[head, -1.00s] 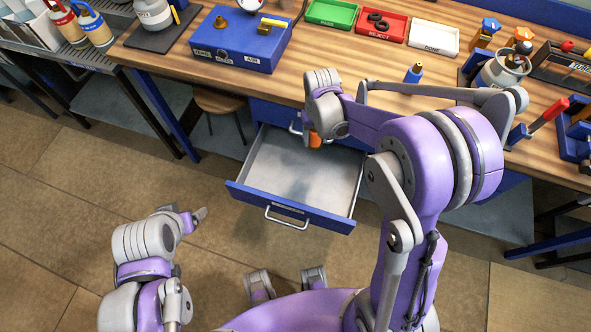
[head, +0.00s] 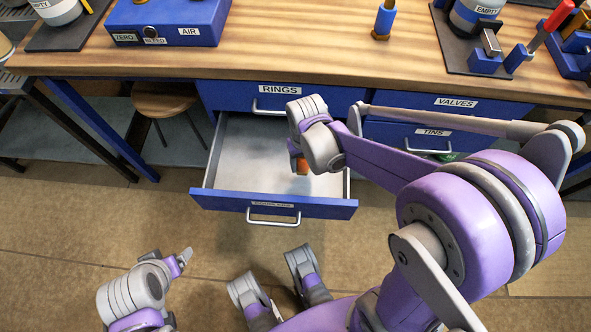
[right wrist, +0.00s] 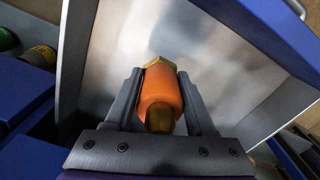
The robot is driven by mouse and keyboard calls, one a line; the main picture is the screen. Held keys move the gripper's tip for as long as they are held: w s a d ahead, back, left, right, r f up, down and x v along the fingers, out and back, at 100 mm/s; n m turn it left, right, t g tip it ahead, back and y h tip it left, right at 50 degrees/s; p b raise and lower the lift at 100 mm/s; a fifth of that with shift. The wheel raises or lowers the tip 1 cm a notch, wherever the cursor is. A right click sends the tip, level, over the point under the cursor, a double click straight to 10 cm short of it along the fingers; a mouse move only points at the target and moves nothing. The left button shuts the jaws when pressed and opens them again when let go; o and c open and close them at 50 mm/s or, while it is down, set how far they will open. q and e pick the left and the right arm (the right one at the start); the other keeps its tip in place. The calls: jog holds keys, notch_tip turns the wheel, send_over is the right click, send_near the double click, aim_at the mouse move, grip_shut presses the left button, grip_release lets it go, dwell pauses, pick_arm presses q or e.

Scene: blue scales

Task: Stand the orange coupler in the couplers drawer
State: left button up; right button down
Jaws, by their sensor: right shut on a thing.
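The orange coupler (right wrist: 160,95), with brass ends, is between the fingers of my right gripper (right wrist: 160,85) in the right wrist view. In the head view it is a small orange patch (head: 302,166) under my right gripper (head: 299,158), which is shut on it. The open couplers drawer (head: 240,150) lies below, with a grey, bare-looking floor and a blue front. The coupler is over the drawer's right part; whether it touches the floor I cannot tell. My arm hides part of the drawer. My left gripper (head: 186,257) is left of the drawer front; its jaw opening is unclear.
The closed rings drawer (head: 285,95) is above and behind. Valves (head: 460,105) and tins (head: 430,135) drawers are at the right. A stool (head: 165,100) stands left under the wooden bench (head: 290,50). A blue-bodied part (head: 384,20) stands on the bench.

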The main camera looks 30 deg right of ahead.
jog(key=shift+f+b, duration=0.8)
jog(key=shift+f, duration=2.15)
jog(key=shift+f, duration=0.15)
jog(key=shift+c, duration=1.1)
grip_release()
